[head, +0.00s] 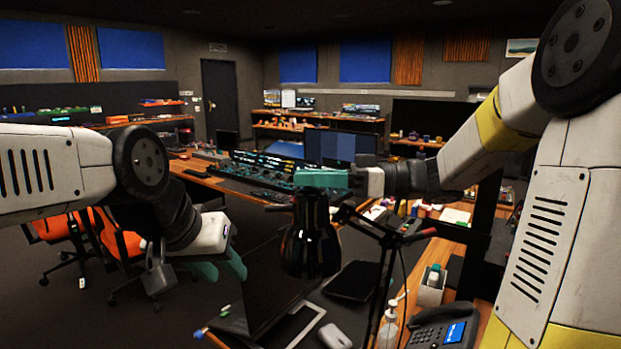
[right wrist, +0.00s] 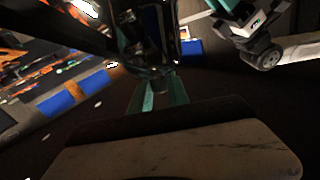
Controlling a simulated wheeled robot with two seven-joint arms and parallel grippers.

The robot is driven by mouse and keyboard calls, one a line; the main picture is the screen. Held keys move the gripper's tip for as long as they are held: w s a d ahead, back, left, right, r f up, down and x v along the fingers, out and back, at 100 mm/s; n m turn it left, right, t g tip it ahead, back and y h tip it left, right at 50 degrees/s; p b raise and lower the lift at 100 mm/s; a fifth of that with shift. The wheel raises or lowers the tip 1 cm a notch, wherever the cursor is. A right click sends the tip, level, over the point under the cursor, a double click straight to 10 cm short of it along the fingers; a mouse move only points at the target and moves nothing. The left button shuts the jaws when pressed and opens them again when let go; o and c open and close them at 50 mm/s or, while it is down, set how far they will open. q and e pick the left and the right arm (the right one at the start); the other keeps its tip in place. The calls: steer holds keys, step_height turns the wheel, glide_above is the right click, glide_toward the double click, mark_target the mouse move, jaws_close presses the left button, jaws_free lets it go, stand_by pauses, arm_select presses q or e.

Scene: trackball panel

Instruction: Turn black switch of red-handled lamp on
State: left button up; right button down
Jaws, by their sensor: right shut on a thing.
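The lamp has a black, glossy shade (head: 312,245) that hangs mouth down in the middle of the head view. Its thin black arm runs right to a small red handle (head: 424,233). My right gripper (head: 318,179) reaches in from the right, its teal fingers shut on the narrow top end of the lamp head. The black switch is not distinct there; the fingers hide that spot. In the right wrist view the teal fingers (right wrist: 160,92) meet the dark lamp head (right wrist: 148,45). My left gripper (head: 225,266) is empty left of the shade, its fingers apart, pointing down right.
Below the lamp are a laptop (head: 268,285), a white mouse (head: 335,336), a dark tablet (head: 352,281) and a bottle (head: 388,326). A desk phone (head: 443,326) stands at lower right. Orange chairs (head: 122,244) stand at left. A mixing console (head: 262,180) and monitors are behind.

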steer(key=n+g, duration=0.3)
steer(key=g, duration=0.1)
steer(key=n+g+h, duration=0.1)
steer(key=n+g, duration=0.1)
steer(key=g, duration=0.3)
steer(key=shift+w+n, duration=0.1)
steer(key=shift+n, duration=0.3)
steer(key=n+g+h, duration=0.2)
steer(key=n+g, duration=0.1)
steer(key=n+g+h, duration=0.2)
steer(key=g+h, duration=0.1)
steer(key=g, duration=0.1)
steer(key=shift+n+g, duration=0.3)
steer(key=shift+n, duration=0.1)
steer(key=shift+h, duration=0.3)
steer(key=c, duration=1.3)
jaws_free()
steer(key=shift+o, duration=0.2)
steer(key=v, duration=0.7)
steer(key=shift+w+d, duration=0.25)
steer(key=shift+w, duration=0.05)
steer(key=shift+f, duration=0.15)
